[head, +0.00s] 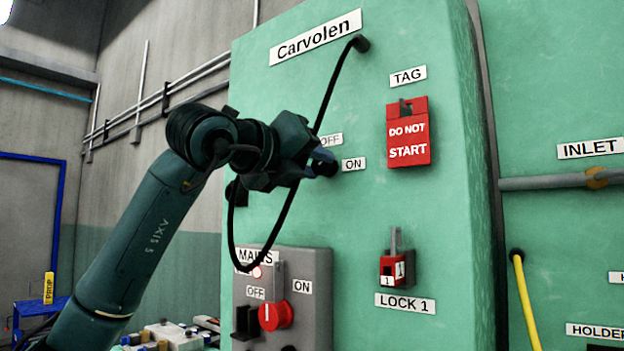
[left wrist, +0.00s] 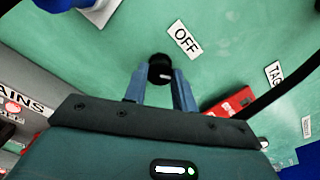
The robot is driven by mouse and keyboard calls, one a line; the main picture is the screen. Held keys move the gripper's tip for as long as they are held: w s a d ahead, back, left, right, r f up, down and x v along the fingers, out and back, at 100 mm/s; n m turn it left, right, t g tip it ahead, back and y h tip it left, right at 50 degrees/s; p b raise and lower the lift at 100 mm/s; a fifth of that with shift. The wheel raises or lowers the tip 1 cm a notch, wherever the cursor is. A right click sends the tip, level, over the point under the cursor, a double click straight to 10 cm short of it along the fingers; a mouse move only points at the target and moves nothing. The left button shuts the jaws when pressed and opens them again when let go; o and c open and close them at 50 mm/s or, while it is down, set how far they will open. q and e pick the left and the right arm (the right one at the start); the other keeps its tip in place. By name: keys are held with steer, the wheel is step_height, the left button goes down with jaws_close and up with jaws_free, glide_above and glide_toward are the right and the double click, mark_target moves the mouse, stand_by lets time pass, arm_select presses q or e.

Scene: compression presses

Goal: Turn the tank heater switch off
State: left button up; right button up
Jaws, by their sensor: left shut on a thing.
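A small round black knob (left wrist: 160,68) with a pale mark stands on the green cabinet, beside an OFF label (left wrist: 183,40) in the left wrist view. I take it for the tank heater switch; no label naming it shows. My left gripper (left wrist: 160,84) is shut on the knob, one blue finger on each side. In the head view my left gripper (head: 324,166) reaches the cabinet left of the ON label (head: 353,164) and largely hides the knob. The OFF label there is partly covered. Which way the knob points is unclear. My right gripper is not in view.
A black cable (head: 326,92) loops down past my left gripper. Below is the grey MAINS box (head: 318,262) with a red knob (head: 275,315). To the right are a red DO NOT START tag (head: 408,150) and a red lock (head: 393,269) above LOCK 1.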

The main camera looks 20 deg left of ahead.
arm_select(q)
steer(key=n+b, duration=0.1)
steer(key=n, duration=0.2)
steer(key=shift+f+b, duration=0.1)
steer(key=shift+b, duration=0.2)
steer(key=n+b, duration=0.1)
steer(key=n, duration=0.1)
steer(key=shift+n, duration=0.3)
steer(key=n+b, duration=0.1)
steer(key=n, duration=0.2)
steer(key=shift+b, duration=0.35)
steer(key=shift+n+b, duration=0.4)
steer(key=shift+n, duration=0.9)
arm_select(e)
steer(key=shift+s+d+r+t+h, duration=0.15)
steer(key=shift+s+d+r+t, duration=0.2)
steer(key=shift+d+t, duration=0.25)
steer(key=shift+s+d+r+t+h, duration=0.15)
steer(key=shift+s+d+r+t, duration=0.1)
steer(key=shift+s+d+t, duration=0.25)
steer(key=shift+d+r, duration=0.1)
arm_select(q)
steer(key=o, duration=1)
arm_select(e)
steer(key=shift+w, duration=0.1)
